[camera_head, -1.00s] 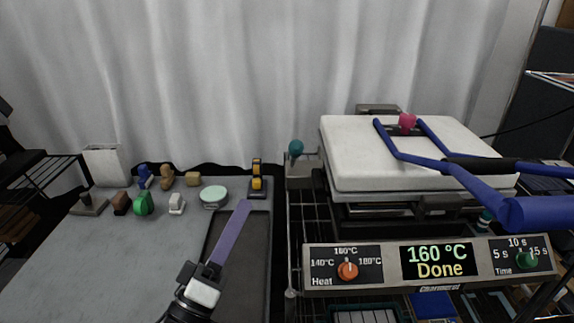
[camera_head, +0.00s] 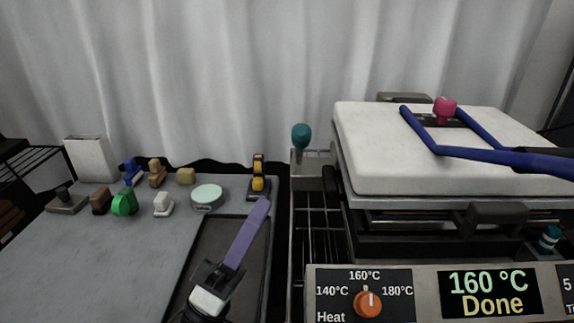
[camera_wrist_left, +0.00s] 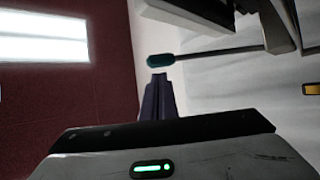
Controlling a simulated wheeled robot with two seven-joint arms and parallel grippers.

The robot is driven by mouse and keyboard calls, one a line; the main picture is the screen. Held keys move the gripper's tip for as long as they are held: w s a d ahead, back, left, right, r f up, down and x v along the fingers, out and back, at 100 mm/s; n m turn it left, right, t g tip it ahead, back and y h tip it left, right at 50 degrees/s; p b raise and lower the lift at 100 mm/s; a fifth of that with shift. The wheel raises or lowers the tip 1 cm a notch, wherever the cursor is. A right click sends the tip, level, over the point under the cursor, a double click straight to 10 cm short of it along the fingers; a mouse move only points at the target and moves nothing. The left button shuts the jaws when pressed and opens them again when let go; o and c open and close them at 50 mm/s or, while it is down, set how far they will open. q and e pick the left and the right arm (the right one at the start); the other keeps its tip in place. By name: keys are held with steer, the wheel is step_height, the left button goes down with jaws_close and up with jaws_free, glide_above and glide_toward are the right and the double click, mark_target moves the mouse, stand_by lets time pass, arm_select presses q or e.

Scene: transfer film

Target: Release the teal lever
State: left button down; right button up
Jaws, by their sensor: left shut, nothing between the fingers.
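The teal lever (camera_head: 301,136) stands upright, its round teal knob on a thin stem, at the left of the heat press. It also shows in the left wrist view (camera_wrist_left: 160,60), just beyond the fingertips. My left gripper (camera_head: 262,203) has long purple fingers, shut with nothing between them. In the head view it is below and left of the lever, over the dark tray. In the left wrist view the fingers (camera_wrist_left: 158,77) point toward the teal knob; whether they touch it is unclear, but the head view shows a gap. My right gripper is not in view.
The heat press (camera_head: 375,160) with a white top and blue arm (camera_head: 480,155) fills the right. Its display (camera_head: 488,294) reads 160 °C Done. A grey table (camera_head: 90,270) at left holds several small objects, a round pale tin (camera_head: 207,196) and a dark tray (camera_head: 213,238).

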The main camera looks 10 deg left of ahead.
mark_target(296, 145)
arm_select(q)
steer(key=shift+r, duration=0.1)
steer(key=p+x, duration=0.1)
steer(key=x, duration=0.7)
steer(key=shift+w+d+r+p, duration=0.15)
steer(key=shift+w+r+p, duration=0.05)
steer(key=shift+w+p, duration=0.15)
steer(key=shift+w+d+r, duration=0.2)
steer(key=shift+w+r, duration=0.15)
steer(key=shift+w, duration=0.05)
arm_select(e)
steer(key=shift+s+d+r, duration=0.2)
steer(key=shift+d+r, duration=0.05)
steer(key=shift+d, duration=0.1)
arm_select(q)
steer(key=shift+r, duration=0.1)
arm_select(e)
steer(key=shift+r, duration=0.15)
